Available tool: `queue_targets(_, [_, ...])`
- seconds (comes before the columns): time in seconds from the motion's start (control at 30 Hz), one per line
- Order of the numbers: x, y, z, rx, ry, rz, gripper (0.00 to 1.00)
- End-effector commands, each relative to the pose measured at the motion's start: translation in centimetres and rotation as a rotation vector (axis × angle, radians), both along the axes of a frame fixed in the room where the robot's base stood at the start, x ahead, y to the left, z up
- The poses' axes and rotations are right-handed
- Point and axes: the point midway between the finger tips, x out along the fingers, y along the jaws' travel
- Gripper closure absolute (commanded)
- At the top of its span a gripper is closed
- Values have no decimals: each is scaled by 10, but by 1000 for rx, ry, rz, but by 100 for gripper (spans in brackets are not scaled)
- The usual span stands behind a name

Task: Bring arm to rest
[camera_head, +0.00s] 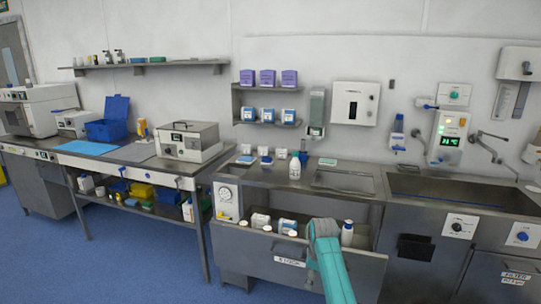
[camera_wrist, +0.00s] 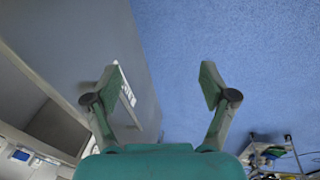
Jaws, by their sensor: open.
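My teal arm reaches from the bottom of the head view toward the open drawer (camera_head: 262,246) of the steel counter, its upper end overlapping the drawer. The fingers of my gripper cannot be made out in the head view. In the wrist view my gripper (camera_wrist: 160,86) is open, its two fingers spread wide with nothing between them. Past the fingers are a grey front panel with a white label and the blue floor (camera_wrist: 240,60). Whether the left finger touches the panel cannot be told.
The drawer holds white bottles (camera_head: 347,233) and small boxes (camera_head: 260,220). A white bottle (camera_head: 295,166) stands on the counter (camera_head: 255,175) above. A sink (camera_head: 445,190) is at the right, and a bench with a metal box (camera_head: 188,141) at the left. Blue floor (camera_head: 120,265) is clear at the lower left.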

Motion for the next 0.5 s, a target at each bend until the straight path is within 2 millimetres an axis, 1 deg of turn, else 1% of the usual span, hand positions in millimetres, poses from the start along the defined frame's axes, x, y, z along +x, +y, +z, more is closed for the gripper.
queue_targets(0.03, [-10,-1,-24,5,-14,-20,17])
queue_targets(0.2, [-39,-6,-87,30,-82,-93,17])
queue_targets(0.27, [-51,-7,-107,39,-108,-119,17])
queue_targets(0.3, [-60,-8,-120,46,-124,-135,17])
queue_targets(0.37, [-74,-9,-138,56,-149,-161,17])
queue_targets(0.4, [-83,-11,-149,64,-166,-178,17])
queue_targets(0.5, [-109,-13,-176,83,-207,-219,17])
